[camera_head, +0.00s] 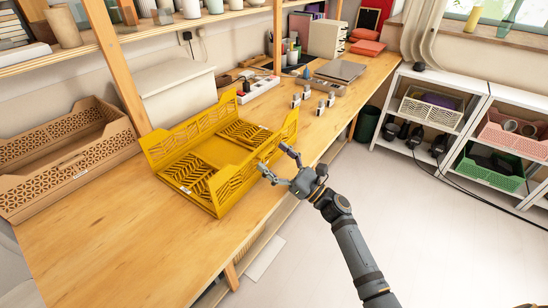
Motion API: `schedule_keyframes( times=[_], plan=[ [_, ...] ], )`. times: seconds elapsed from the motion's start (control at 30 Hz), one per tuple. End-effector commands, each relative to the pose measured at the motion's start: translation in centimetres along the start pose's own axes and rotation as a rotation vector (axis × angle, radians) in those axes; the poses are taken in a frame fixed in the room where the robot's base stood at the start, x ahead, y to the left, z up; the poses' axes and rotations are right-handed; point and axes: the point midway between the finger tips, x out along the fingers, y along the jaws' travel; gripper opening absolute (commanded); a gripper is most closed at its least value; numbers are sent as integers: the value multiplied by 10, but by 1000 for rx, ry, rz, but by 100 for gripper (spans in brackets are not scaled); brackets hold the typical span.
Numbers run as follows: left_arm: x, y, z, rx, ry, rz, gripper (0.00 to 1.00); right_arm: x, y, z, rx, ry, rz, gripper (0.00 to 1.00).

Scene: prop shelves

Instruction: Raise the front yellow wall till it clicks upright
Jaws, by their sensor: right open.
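A yellow folding crate (206,147) sits on the wooden workbench. Its far long wall (185,132) stands up. The front long wall (232,184), on the side near my gripper, also looks raised, but I cannot tell whether it is fully upright. Two slotted end panels lie low inside the crate, one at the left (188,172) and one at the right (245,133). My right gripper (273,158) is open and empty, with its fingers beside the outer side of the front wall. I cannot tell whether they touch it. My left gripper is out of view.
A brown patterned crate (62,158) stands left of the yellow one, by a wooden post (118,65). Several small jars (307,92) and a power strip (258,89) lie behind it. The bench's left front part is bare. White shelves (432,112) stand at the right.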

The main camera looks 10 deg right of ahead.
Motion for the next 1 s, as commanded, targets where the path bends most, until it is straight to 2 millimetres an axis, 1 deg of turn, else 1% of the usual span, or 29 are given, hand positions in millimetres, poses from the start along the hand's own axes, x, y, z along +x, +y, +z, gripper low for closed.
schedule_keyframes(
  times=[0.07, 0.17, 0.27, 0.4, 0.5, 0.6, 0.7, 0.77, 1.0],
  plan=[
    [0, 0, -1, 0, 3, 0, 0, -1, 0, 0, 1, 1, 0, 89],
    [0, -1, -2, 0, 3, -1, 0, -11, 0, -1, 1, 3, 0, 89],
    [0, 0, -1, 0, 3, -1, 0, -32, 0, -2, 0, 7, 1, 89],
    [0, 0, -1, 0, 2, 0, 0, -68, 0, -2, 2, 7, 1, 89],
    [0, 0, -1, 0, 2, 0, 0, -90, 0, -2, 2, 7, 1, 89],
    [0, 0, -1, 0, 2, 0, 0, -106, 0, -1, 0, 5, 2, 89],
    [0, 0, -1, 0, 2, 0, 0, -116, 0, -1, 0, 3, 1, 89],
    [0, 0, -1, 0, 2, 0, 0, -119, 0, 0, 0, 1, 0, 89],
    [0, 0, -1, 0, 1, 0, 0, -120, 0, 0, 0, -1, 0, 89]
  ],
)
